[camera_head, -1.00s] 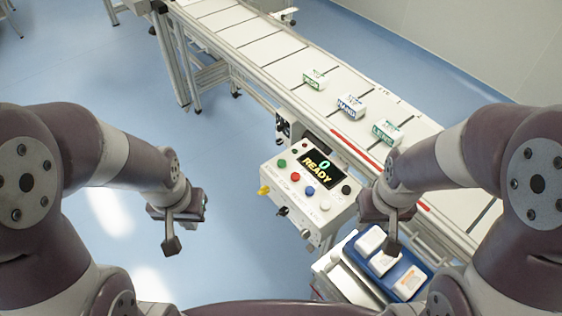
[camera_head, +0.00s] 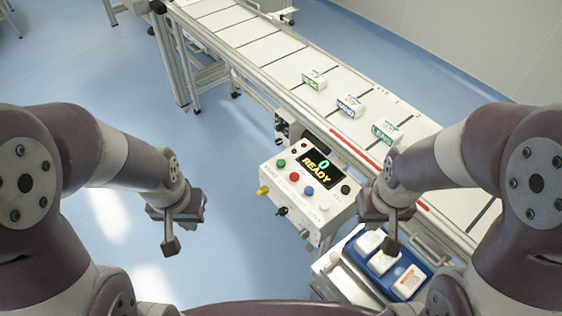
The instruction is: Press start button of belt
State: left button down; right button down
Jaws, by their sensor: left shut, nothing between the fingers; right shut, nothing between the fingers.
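A white control box (camera_head: 300,215) with a screen (camera_head: 321,170) reading "0 READY" is fixed at the near side of the conveyor belt (camera_head: 245,38). My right gripper (camera_head: 390,246) is shut and empty, right of the box, above a blue tray.
Several labelled white packs, one of them here (camera_head: 350,105), stand on the belt. The blue tray (camera_head: 428,270) holds white packs (camera_head: 383,261) at the lower right. The blue floor left of the control box is clear.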

aim_at(280, 163)
jog(key=i+j+z, duration=0.1)
jog(key=z, duration=0.3)
jog(key=j+z, duration=0.35)
jog(key=i+j+z, duration=0.1)
jog(key=j, duration=0.35)
jog(key=i+j+z, duration=0.1)
jog(key=j, duration=0.4)
jog(key=i+j+z, duration=0.1)
jog(key=j, duration=0.4)
jog(key=i+j+z, duration=0.1)
jog(key=j, duration=0.4)
jog(key=i, duration=0.1)
